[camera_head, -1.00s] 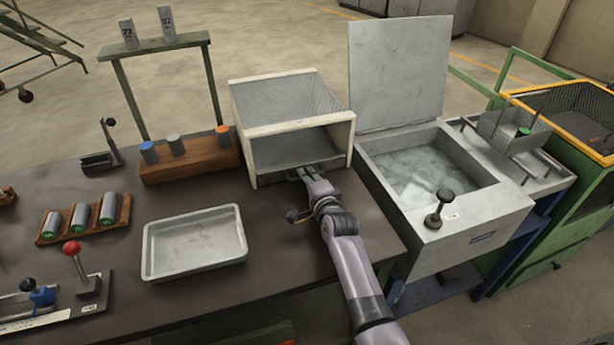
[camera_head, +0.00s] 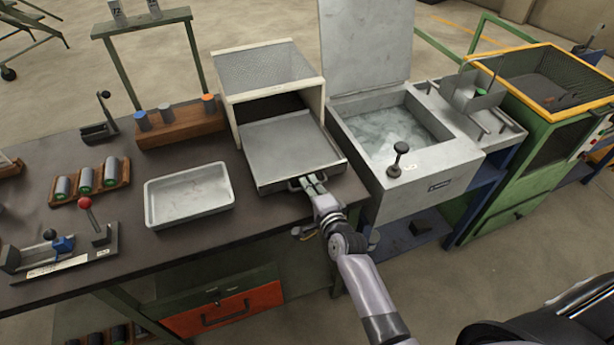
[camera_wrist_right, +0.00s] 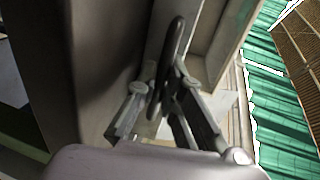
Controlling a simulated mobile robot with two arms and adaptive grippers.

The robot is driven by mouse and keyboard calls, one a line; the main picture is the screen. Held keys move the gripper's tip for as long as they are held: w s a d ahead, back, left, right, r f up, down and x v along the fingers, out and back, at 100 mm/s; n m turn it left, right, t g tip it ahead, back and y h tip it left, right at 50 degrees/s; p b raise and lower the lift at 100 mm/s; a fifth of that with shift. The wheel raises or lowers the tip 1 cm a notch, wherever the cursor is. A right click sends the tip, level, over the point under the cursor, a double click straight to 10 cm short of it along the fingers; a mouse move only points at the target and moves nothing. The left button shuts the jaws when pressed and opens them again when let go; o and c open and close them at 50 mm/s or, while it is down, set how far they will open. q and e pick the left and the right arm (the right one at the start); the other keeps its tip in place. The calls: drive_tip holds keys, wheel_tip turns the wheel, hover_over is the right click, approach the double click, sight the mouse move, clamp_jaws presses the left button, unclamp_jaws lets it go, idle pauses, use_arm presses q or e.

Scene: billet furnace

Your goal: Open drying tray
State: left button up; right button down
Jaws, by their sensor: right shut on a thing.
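The drying tray (camera_head: 290,150) is a flat grey metal tray. It sticks out of the front of a cream-framed cabinet with a mesh top (camera_head: 265,68) on the bench. Its back end is still inside the cabinet opening. My right gripper (camera_head: 312,184) is at the tray's front edge, shut on the dark tray handle (camera_head: 294,185). In the right wrist view the gripper fingers (camera_wrist_right: 160,95) stand on either side of the dark handle bar (camera_wrist_right: 172,60). My left gripper is not in view.
A shallow empty metal pan (camera_head: 188,196) lies left of the tray. A wooden rack with coloured-top cylinders (camera_head: 180,126) stands behind it. An open-lidded basin (camera_head: 395,140) with a black-knobbed lever stands close on the right. A red drawer (camera_head: 222,309) is below the bench.

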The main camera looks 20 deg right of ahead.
drive_tip(key=shift+s, duration=0.45)
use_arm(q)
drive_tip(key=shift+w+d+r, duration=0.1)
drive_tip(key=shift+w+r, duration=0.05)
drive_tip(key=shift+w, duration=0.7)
use_arm(e)
drive_tip(key=c, duration=2)
unclamp_jaws()
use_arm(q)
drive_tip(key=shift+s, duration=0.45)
use_arm(e)
drive_tip(key=shift+o, duration=0.2)
drive_tip(key=s+r, duration=0.2)
drive_tip(key=s, duration=0.9)
drive_tip(key=shift+s+d+r, duration=0.15)
drive_tip(key=shift+s+d, duration=0.05)
drive_tip(key=shift+s, duration=0.15)
